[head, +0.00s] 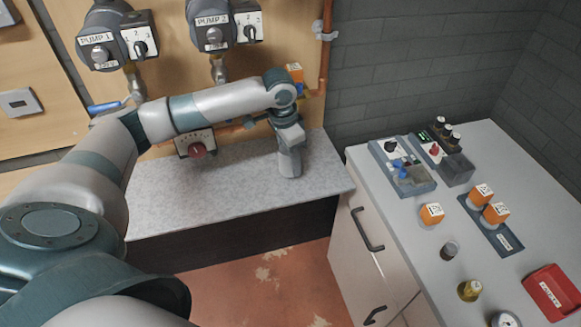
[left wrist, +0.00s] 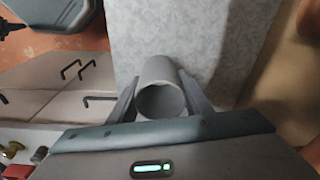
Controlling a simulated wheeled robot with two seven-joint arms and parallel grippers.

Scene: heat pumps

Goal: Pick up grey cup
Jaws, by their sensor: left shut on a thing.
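The grey cup (left wrist: 163,72) is a plain round cylinder with its open mouth toward the left wrist camera. My left gripper (left wrist: 160,97) is shut on it, one finger on each side of the wall. In the head view the cup (head: 289,163) shows below my left gripper (head: 289,140), at the grey worktop under the pumps. I cannot tell whether its base touches the worktop. My right gripper is in neither view.
The speckled worktop (head: 235,190) is clear around the cup. At right, a white counter (head: 385,205) holds orange-topped parts, a tray of small parts (head: 404,182) and a red box (head: 552,292).

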